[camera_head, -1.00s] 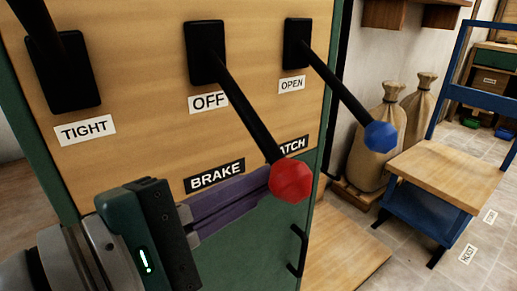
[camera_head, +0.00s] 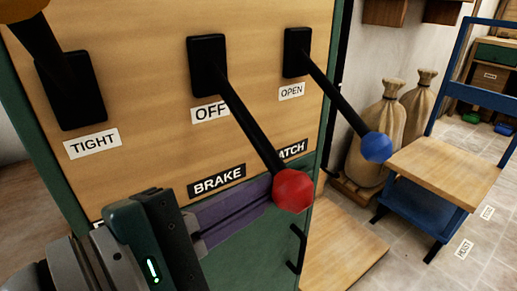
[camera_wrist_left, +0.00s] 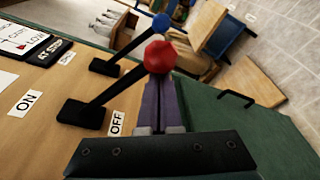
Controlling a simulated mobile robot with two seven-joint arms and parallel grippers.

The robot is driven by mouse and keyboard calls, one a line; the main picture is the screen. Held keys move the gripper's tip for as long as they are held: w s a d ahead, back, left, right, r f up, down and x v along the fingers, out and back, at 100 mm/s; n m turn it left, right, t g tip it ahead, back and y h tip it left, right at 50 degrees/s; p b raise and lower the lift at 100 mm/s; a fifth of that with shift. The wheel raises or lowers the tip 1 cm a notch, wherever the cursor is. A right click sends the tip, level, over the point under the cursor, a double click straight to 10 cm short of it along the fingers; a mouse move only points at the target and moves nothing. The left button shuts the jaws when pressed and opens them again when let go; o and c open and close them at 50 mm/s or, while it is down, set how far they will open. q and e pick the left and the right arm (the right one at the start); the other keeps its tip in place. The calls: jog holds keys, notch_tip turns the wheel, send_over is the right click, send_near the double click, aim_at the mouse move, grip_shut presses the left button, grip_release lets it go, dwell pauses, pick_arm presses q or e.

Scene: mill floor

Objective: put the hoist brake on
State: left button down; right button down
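The brake lever is a black rod with a red knob (camera_head: 293,190), standing out from a wooden panel (camera_head: 150,60) above the BRAKE plate (camera_head: 217,180). An OFF label (camera_head: 210,112) sits by its black base. My left gripper (camera_head: 268,187) comes in from the lower left. Its purple fingers lie close together, with their tips at the knob, which partly covers them. In the left wrist view the red knob (camera_wrist_left: 160,57) sits just past the fingertips, not clearly between them. An ON label (camera_wrist_left: 25,103) lies to the left of the OFF label (camera_wrist_left: 116,123). My right gripper is out of view.
A hatch lever with a blue knob (camera_head: 376,147) stands close on the right, by an OPEN label (camera_head: 292,92). Another lever, by a TIGHT label (camera_head: 92,143), is at the left. A dark handle (camera_head: 297,250) juts from the green cabinet. Sacks (camera_head: 380,140) stand beyond.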

pick_arm(q)
notch_tip(320, 180, up, 9)
jog(key=s+d+n+g+p, duration=0.1)
jog(key=n+p, duration=0.4)
jog(key=p, duration=0.9)
jog(key=shift+s+d+n+g+h, duration=0.3)
jog(key=shift+s+d+g, duration=0.1)
jog(key=shift+s, duration=0.2)
